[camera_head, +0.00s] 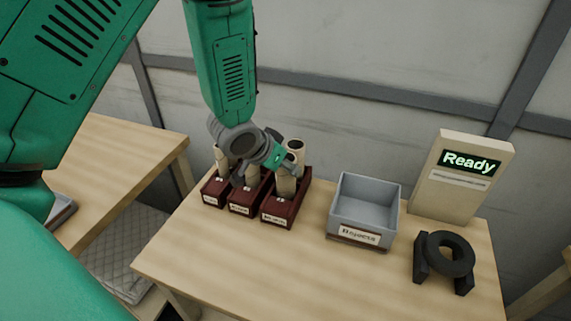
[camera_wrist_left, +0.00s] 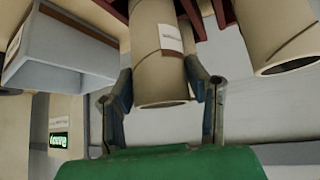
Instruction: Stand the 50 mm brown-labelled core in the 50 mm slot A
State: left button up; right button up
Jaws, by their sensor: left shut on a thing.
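My left gripper (camera_head: 280,159) is shut on a beige core (camera_wrist_left: 160,50) with a white label and a brown band near its end. In the head view this core (camera_head: 286,183) is upright at the rightmost dark red slot block (camera_head: 283,213); whether it is fully seated is hidden. Two more beige cores stand in the middle slot block (camera_head: 246,209) and the left slot block (camera_head: 213,200). Another core (camera_wrist_left: 275,35) shows beside the held one in the wrist view. The slot labels are too small to read. My right gripper is out of view.
A grey bin (camera_head: 365,207) stands right of the slot blocks. A panel reading "Ready" (camera_head: 463,173) stands at the back right. A black ring on a stand (camera_head: 449,258) is at the right front. The table's front middle (camera_head: 270,270) is clear.

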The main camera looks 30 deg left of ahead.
pick_arm(q)
jog(key=o, duration=1.4)
jog(key=v, duration=1.1)
jog(key=shift+s+r, duration=0.2)
jog(key=shift+r, duration=0.15)
jog(key=shift+s, duration=0.1)
